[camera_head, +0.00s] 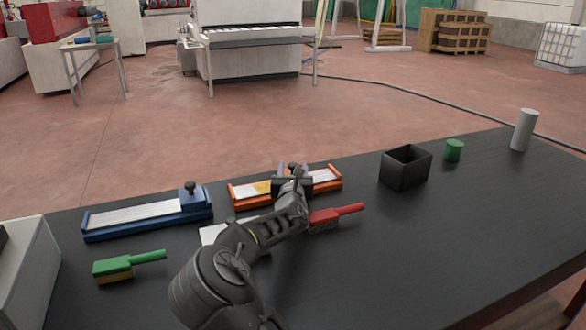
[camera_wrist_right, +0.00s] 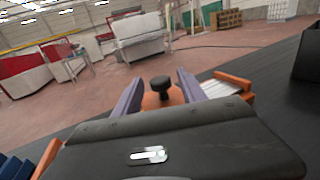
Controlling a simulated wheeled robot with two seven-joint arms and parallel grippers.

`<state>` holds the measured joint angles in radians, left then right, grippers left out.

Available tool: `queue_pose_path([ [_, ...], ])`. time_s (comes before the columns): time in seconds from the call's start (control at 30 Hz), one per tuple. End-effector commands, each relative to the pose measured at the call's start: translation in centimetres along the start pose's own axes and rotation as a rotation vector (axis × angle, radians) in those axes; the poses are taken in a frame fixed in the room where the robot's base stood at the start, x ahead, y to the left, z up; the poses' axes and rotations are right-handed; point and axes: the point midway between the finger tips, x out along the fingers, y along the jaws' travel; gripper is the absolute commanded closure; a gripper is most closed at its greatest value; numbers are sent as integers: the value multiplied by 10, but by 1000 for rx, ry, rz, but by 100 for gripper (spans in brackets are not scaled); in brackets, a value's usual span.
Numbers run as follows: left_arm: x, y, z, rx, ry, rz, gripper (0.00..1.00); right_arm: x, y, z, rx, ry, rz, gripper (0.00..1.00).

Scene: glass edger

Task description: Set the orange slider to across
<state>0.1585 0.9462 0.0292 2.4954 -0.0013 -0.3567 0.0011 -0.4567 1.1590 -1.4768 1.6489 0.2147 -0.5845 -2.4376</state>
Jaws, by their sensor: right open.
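The orange slider (camera_head: 238,198) is a low orange-framed track with a pale bed, lying on the dark table. Its block with a dark knob is mostly hidden behind my right gripper (camera_head: 289,170) in the head view. In the right wrist view, the dark knob (camera_wrist_right: 161,83) on its orange block stands between the two purple-grey fingers of my right gripper (camera_wrist_right: 160,92), which are open on either side of it. Contact cannot be made out. The orange track end (camera_wrist_right: 233,80) shows to the right. My left gripper is not in view.
A blue slider (camera_head: 145,214) with a dark knob lies left of the orange one. A green brush (camera_head: 125,264), a red brush (camera_head: 335,214), a black open box (camera_head: 405,168), a green cylinder (camera_head: 453,150) and a grey cylinder (camera_head: 523,130) are on the table (camera_head: 400,255). The front right is clear.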

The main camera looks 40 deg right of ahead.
Motion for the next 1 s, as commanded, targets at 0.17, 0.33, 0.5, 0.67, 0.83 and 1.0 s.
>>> queue_pose_path([
  [0.17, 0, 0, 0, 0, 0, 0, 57, 0, 0, 0, 0, 0, 0, 60],
  [0.33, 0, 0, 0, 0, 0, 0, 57, 0, 0, 0, 0, 0, 0, 74],
  [0.5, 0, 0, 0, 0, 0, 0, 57, 0, 0, 0, 0, 0, 0, 88],
  [0.67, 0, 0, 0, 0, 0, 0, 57, 0, 0, 0, 0, 0, 0, 100],
  [0.83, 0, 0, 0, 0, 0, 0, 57, 0, 0, 0, 0, 0, 0, 100],
  [1.0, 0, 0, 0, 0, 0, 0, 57, 0, 0, 0, 0, 0, 0, 100],
])
